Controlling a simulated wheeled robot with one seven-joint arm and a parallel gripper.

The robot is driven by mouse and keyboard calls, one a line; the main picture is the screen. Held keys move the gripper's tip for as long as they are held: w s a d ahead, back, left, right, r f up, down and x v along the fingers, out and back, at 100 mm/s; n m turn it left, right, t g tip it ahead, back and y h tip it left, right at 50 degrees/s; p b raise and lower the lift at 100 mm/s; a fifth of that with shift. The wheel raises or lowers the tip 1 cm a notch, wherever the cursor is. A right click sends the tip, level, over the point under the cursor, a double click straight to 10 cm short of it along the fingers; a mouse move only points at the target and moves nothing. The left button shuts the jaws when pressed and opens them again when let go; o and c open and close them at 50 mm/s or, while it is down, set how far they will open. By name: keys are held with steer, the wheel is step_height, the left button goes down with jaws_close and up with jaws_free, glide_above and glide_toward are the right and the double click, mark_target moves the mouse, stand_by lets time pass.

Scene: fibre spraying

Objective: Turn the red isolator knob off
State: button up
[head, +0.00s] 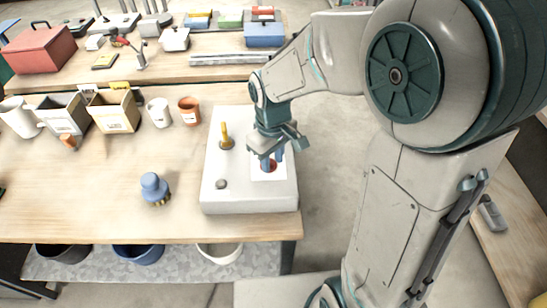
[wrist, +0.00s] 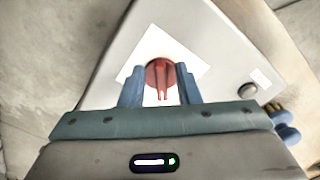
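The red isolator knob (head: 268,167) is on a white square patch on top of the white box (head: 237,200), at the table's right end. In the wrist view the knob (wrist: 160,72) is a round red disc with a raised grip bar running roughly up and down the picture. My gripper (head: 272,160) points down over it. In the wrist view one blue finger of my gripper (wrist: 160,88) stands on each side of the knob. Gaps show between the fingers and the grip bar, so it looks open. Whether the fingertips touch the disc's rim I cannot tell.
The box also carries a yellow-handled part (head: 225,137) and a small dark grey button (head: 221,184). A blue-topped knob-like object (head: 154,187) stands on the table to the left. Cups and bins (head: 113,112) line the table's back edge.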

mark_target(273, 163)
stand_by(0.3)
step_height(273, 163, up, 14)
stand_by(0.4)
steer(key=shift+f, duration=0.15)
steer(key=s+d+f+m+t, duration=0.3)
steer(key=s+d+f+m, duration=0.2)
steer(key=s+d, duration=0.6)
steer(key=m, duration=0.2)
steer(key=shift+s+d+f+m, duration=0.2)
steer(key=shift+s+m, duration=0.05)
steer(key=shift+m, duration=0.15)
